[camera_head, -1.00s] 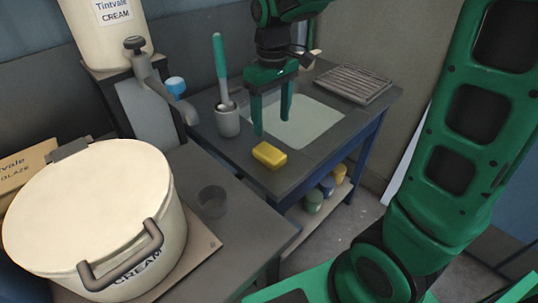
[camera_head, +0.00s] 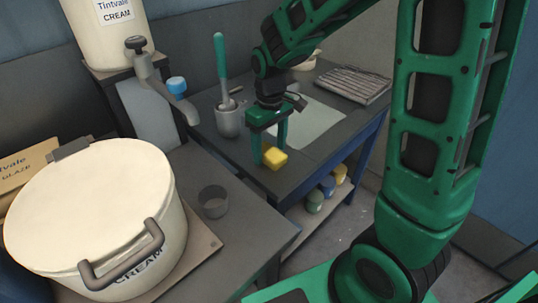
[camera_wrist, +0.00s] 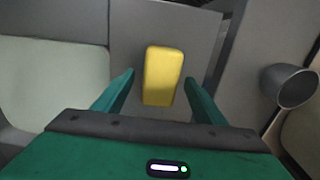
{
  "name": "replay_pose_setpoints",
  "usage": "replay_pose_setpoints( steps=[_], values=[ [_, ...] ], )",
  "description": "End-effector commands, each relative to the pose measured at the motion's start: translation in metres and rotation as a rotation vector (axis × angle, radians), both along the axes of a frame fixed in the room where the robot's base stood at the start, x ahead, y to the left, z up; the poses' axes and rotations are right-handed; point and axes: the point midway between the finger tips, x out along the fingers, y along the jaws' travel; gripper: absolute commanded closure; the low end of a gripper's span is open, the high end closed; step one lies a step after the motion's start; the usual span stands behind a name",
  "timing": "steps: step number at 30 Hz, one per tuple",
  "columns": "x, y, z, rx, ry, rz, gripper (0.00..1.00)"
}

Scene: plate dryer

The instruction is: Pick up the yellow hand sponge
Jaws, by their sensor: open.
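The yellow hand sponge (camera_head: 275,158) lies on the dark tabletop near its front edge. My green gripper (camera_head: 269,153) is just above and around it in the head view, its fingers pointing down. In the wrist view the sponge (camera_wrist: 163,75) sits between and ahead of the two open fingers of my gripper (camera_wrist: 160,84), with a gap on each side. In the head view one finger covers the sponge's left part. I cannot tell how far down the fingertips reach beside it.
A grey cup (camera_head: 228,121) with a green-handled tool stands left of my gripper. A pale sheet (camera_head: 313,122) and a striped slatted mat (camera_head: 352,85) lie behind and to the right. A large cream pot (camera_head: 90,210) and a small dark cup (camera_head: 213,202) stand on the nearer table.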

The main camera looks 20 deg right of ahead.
Motion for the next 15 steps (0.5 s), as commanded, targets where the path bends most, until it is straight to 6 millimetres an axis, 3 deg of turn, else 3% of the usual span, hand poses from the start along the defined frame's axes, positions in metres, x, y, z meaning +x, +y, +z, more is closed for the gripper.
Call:
replay_pose_setpoints(
  steps=[8, 13, 15],
  values=[
    [0.0001, 0.0, -0.0027, 0.0, -0.001, 0.0, 0.35],
    [0.0001, -0.0001, -0.0026, 0.0, -0.001, 0.0, 0.76],
    [0.0001, -0.0001, -0.0026, 0.0, -0.001, 0.0, 0.8]
  ],
)
